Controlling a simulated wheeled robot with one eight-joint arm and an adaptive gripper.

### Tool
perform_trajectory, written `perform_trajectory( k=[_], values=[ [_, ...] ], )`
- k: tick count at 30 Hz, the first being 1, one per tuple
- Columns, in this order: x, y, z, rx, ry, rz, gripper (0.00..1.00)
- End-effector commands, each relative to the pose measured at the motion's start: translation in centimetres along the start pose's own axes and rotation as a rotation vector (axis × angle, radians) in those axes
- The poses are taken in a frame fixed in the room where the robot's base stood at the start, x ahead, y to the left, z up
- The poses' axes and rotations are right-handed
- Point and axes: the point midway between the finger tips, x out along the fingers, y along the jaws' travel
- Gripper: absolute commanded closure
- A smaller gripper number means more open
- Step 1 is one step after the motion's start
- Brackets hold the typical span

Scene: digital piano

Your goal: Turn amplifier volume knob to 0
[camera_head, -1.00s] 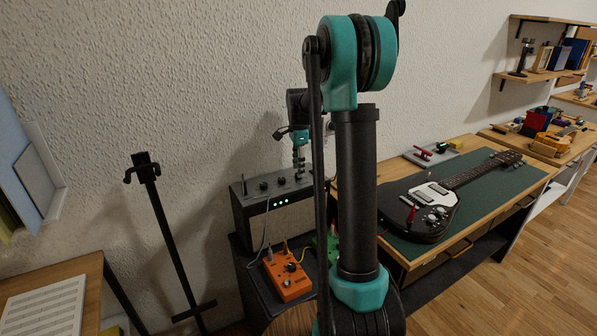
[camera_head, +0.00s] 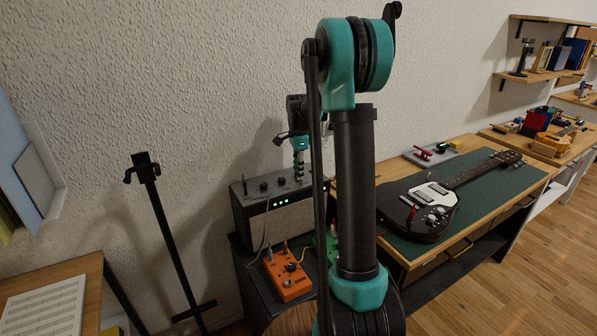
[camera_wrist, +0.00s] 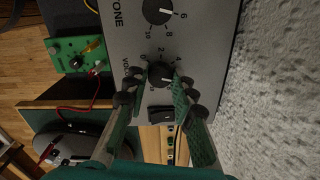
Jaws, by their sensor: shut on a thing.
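The amplifier (camera_head: 250,218) is a dark box with a grey top panel, standing left of my arm in the head view. Its top panel (camera_wrist: 118,62) fills the middle of the wrist view. The black volume knob (camera_wrist: 160,73) sits between my gripper's (camera_wrist: 157,88) two green fingers, which are closed on it from either side. A pale pointer mark shows on the knob, but its exact reading is unclear, with the fingers covering part of the scale. In the head view my gripper (camera_head: 299,172) reaches down to the panel's right end.
The tone knob (camera_wrist: 158,11) is beside the volume knob, and a black switch (camera_wrist: 160,114) lies on its other side. An orange pedal (camera_head: 287,276) and a green pedal (camera_wrist: 75,55) are near the amplifier. A guitar (camera_head: 420,205) lies on the table at right. The wall is close behind.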

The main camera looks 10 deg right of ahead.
Motion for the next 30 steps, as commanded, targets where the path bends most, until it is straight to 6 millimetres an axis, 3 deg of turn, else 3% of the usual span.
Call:
perform_trajectory(
  k=[11, 30],
  values=[
    [-0.02, -0.02, 0.00, -0.105, 0.000, 0.000, 1.00],
    [-0.02, -0.03, 0.00, -0.678, 0.000, -0.001, 1.00]
  ],
)
